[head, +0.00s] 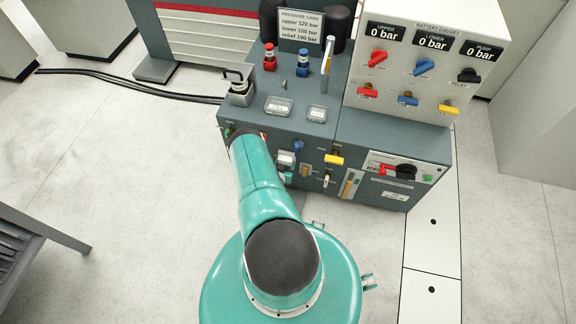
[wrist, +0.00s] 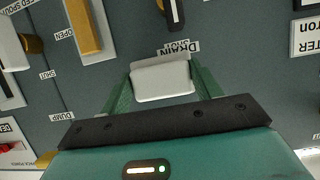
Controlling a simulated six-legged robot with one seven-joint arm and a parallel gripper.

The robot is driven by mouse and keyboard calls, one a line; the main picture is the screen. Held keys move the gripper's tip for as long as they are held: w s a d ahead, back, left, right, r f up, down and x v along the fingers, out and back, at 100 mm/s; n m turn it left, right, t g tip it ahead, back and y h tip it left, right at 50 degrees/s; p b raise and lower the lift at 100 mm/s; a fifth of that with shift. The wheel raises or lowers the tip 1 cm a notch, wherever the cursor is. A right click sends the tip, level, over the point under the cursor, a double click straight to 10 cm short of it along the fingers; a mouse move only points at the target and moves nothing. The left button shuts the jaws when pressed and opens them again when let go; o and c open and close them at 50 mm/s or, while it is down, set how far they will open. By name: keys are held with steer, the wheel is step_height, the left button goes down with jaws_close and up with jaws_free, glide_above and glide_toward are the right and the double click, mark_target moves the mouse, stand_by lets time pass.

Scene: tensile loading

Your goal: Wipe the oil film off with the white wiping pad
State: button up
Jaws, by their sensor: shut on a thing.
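The white wiping pad (wrist: 162,82) is a pale block between the two green fingers of my gripper (wrist: 160,88) in the wrist view. The fingers press on its left and right sides. In the head view the pad (head: 286,158) shows in front of the console's front face, and my gripper is mostly hidden behind my arm. The pad is close to the grey panel beside a label reading "DRAIN SHUT" (wrist: 180,48); I cannot tell whether it touches. I cannot make out an oil film in either view.
The grey console (head: 390,140) carries yellow (head: 334,159), red and blue handles. Two small windows (head: 278,106) are on its top. A gauge box (head: 430,50) reads 0 bar. In the wrist view, a yellow bar (wrist: 84,28) and a dark lever (wrist: 175,14) stand out from the panel.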

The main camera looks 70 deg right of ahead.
steer(key=shift+w+d+r, duration=0.3)
steer(key=shift+d+r, duration=0.05)
steer(key=shift+d, duration=0.05)
steer(key=shift+s+a+f, duration=0.1)
steer(key=shift+s+a, duration=0.1)
steer(key=shift+a, duration=0.85)
steer(key=shift+s+a+f, duration=0.1)
steer(key=shift+s+a, duration=0.15)
steer(key=shift+a, duration=0.85)
steer(key=shift+s+a, duration=0.2)
steer(key=shift+a, duration=0.85)
steer(key=shift+a, duration=0.1)
steer(key=shift+s+a, duration=0.15)
steer(key=shift+a, duration=0.55)
steer(key=shift+s+a, duration=0.1)
steer(key=shift+a, duration=0.55)
steer(key=shift+w, duration=0.1)
